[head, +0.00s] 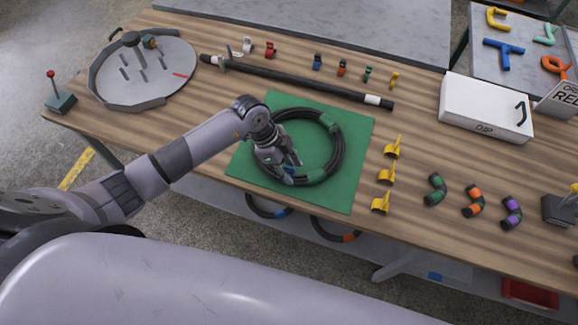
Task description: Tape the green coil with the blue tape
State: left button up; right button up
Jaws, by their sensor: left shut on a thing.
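The green coil (337,157) is a ring of black hose with green sections at its upper right and bottom. It lies on a green mat (350,192) on the wooden table. My left gripper (283,172) is over the coil's lower left side. It is shut on a small blue thing (289,169), which looks like the blue tape; the fingers hide most of it. I cannot tell whether the blue tape touches the hose. My right gripper is not in view.
A long black rod (300,80) and a row of small coloured pieces lie behind the mat. Yellow clips (386,174) and short hose pieces (473,201) stand to the right. A round grey fixture (145,75) is at the left, a white box (487,107) at the right.

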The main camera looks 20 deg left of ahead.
pick_arm(q)
jog(key=shift+f, duration=0.15)
jog(key=shift+f+b, duration=0.35)
jog(key=shift+f, duration=0.15)
dwell(0.3)
jog(key=o, duration=1.2)
jog(key=shift+o, duration=0.2)
jog(key=shift+r, duration=0.1)
